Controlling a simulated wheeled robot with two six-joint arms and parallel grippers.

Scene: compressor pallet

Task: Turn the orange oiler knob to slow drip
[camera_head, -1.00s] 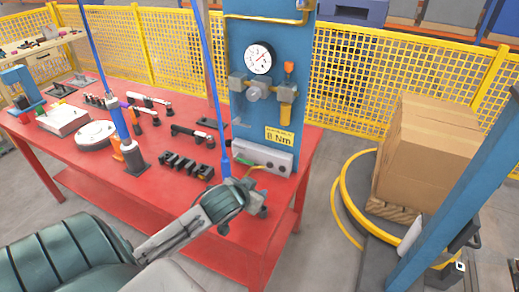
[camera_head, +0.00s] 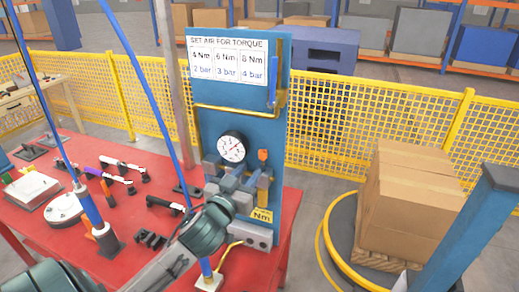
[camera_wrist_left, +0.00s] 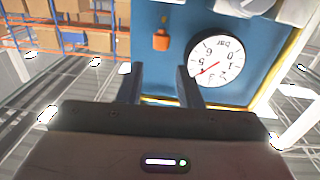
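The orange oiler knob (camera_head: 263,155) sits on top of the oiler on the blue panel, right of the round pressure gauge (camera_head: 232,147). My left gripper (camera_head: 236,182) is in front of the panel, just below the gauge and to the lower left of the knob. It hides most of the grey regulator. In the left wrist view, which shows the panel upside down, the two fingers (camera_wrist_left: 158,80) stand apart with nothing between them. The orange knob (camera_wrist_left: 161,40) appears beyond the fingertips, apart from them. My right gripper is not in view.
A sign (camera_head: 228,60) at the panel top pairs torques with air pressures. The red table (camera_head: 120,215) holds several tools. Blue hanging rods rise over the table.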

